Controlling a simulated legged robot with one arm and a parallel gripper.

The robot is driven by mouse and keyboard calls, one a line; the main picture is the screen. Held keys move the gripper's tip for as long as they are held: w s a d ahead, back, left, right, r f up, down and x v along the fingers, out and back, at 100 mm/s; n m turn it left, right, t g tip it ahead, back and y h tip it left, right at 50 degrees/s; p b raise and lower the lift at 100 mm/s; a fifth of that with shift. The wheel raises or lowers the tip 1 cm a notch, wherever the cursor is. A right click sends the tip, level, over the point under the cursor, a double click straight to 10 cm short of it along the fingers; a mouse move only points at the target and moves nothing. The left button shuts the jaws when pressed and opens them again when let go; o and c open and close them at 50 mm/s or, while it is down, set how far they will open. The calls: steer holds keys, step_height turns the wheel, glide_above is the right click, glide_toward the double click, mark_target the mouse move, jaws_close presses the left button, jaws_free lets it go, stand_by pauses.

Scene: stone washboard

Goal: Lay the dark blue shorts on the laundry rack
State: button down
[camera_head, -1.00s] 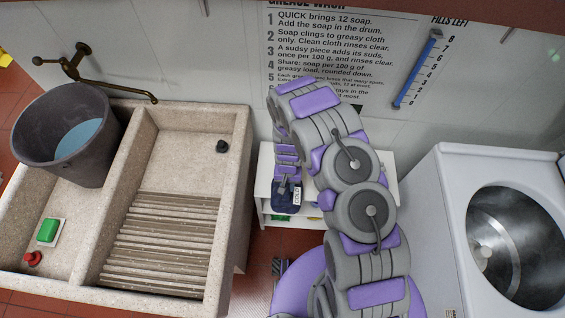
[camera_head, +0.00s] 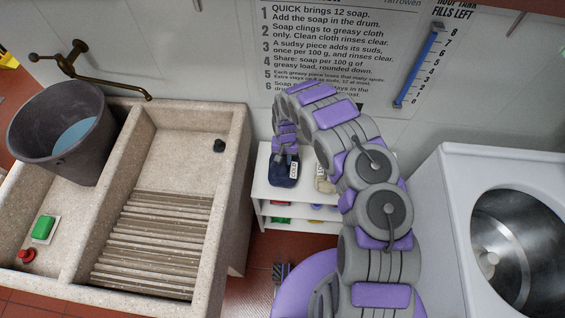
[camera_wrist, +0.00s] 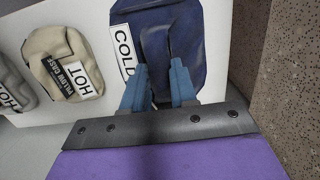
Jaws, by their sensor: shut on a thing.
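A folded dark blue cloth (camera_head: 284,172), which looks like the shorts, has a tag reading COLD. In the wrist view the cloth (camera_wrist: 185,38) fills the top middle, over a white shelf surface. I cannot tell whether the cloth touches the shelf. I cannot make out a laundry rack in either view.
A white shelf unit (camera_head: 262,190) also holds a beige pillow case (camera_wrist: 62,62) tagged HOT and a grey piece (camera_wrist: 12,82) tagged HOT. A stone washboard sink (camera_head: 232,150) with a bucket (camera_head: 60,135) stands left, a white washer (camera_head: 450,200) right.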

steer(key=shift+w+d+f, duration=0.1)
steer(key=shift+w, duration=0.1)
steer(key=f, duration=0.1)
steer(key=a+f+b, duration=0.1)
steer(key=f, duration=0.1)
steer(key=shift+s+a+f, duration=0.1)
steer(key=shift+a+f, duration=0.1)
steer(key=shift+f, duration=0.1)
steer(key=shift+a, duration=0.35)
steer(key=c, duration=1.3)
jaws_free()
steer(key=shift+d, duration=0.1)
steer(key=o, duration=0.4)
steer(key=shift+d+r, duration=0.15)
steer(key=shift+d, duration=0.55)
steer(key=shift+a, duration=0.5)
steer(key=shift+a+r, duration=0.1)
steer(key=shift+r, duration=0.15)
steer(key=r, duration=0.3)
steer(key=w+r+p, duration=0.1)
steer(key=r, duration=0.2)
steer(key=r+p, duration=0.1)
steer(key=r, duration=0.3)
steer(key=shift+w+d, duration=0.2)
steer(key=shift+d, duration=0.2)
steer(key=shift+a+r, duration=0.3)
steer(key=shift+r, duration=0.35)
steer(key=shift+d, duration=0.3)
steer(key=shift+a, duration=0.1)
